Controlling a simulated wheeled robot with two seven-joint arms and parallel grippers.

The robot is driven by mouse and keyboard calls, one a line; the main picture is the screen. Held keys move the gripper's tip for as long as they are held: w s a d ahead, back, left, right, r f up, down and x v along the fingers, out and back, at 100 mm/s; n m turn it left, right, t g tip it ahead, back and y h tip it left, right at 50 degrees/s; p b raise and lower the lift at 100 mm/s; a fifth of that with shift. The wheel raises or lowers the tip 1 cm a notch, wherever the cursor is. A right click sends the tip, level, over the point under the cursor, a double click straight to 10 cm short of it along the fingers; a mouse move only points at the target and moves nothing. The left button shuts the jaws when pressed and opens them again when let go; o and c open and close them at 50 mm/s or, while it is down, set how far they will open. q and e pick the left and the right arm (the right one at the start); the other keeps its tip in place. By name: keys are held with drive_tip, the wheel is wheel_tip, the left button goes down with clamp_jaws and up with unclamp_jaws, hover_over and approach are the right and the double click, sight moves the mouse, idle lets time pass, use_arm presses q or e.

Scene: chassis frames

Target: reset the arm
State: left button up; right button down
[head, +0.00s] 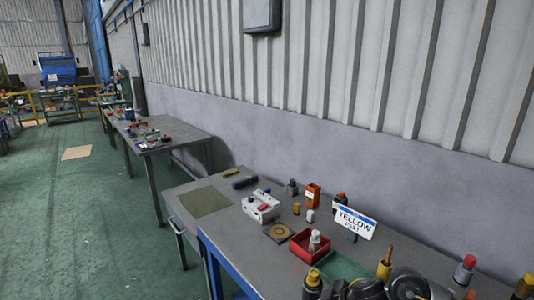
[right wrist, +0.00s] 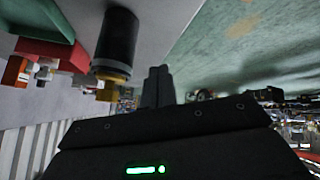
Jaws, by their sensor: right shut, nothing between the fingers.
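My right gripper (right wrist: 158,75) shows in the right wrist view with its two dark fingers together and nothing between them. It is clear of the table top. A dark cylinder with a yellow band (right wrist: 117,42) stands to the left of the fingers in that tilted view, apart from them. In the head view, dark rounded parts at the bottom right look like my right arm; its fingers cannot be made out there. My left arm and gripper are not in view.
The workbench (head: 222,226) holds a red bin (head: 300,250), a green tray (head: 345,268), a white box (head: 260,207), a "YELLOW PART" sign (head: 355,222) and several bottles. A ribbed wall runs behind. A second table (head: 185,135) stands farther off. The green floor at left is open.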

drive_tip(key=s+a+m+t, duration=0.3)
drive_tip(key=s+a, duration=0.3)
drive_tip(key=s, duration=0.2)
drive_tip(key=s+d+f+m+g+h, duration=0.3)
drive_tip(key=s+d+m, duration=0.35)
drive_tip(key=s, duration=0.65)
drive_tip(key=s+d+f+m+g+h, duration=0.2)
drive_tip(key=s+d+f+m+h, duration=0.15)
drive_tip(key=s+d, duration=0.75)
wheel_tip(320, 180, down, 27)
drive_tip(key=s+a+n+g+b, duration=0.1)
drive_tip(key=a+b, duration=0.1)
drive_tip(key=b, duration=0.1)
drive_tip(key=s+d+f+g+b, duration=0.1)
drive_tip(key=s+d+f+b, duration=0.2)
drive_tip(key=s+f, duration=1.4)
wheel_tip(320, 180, down, 4)
drive_tip(key=shift+s+d+f+g, duration=0.15)
drive_tip(key=shift+s+g, duration=0.05)
drive_tip(key=shift+g, duration=0.2)
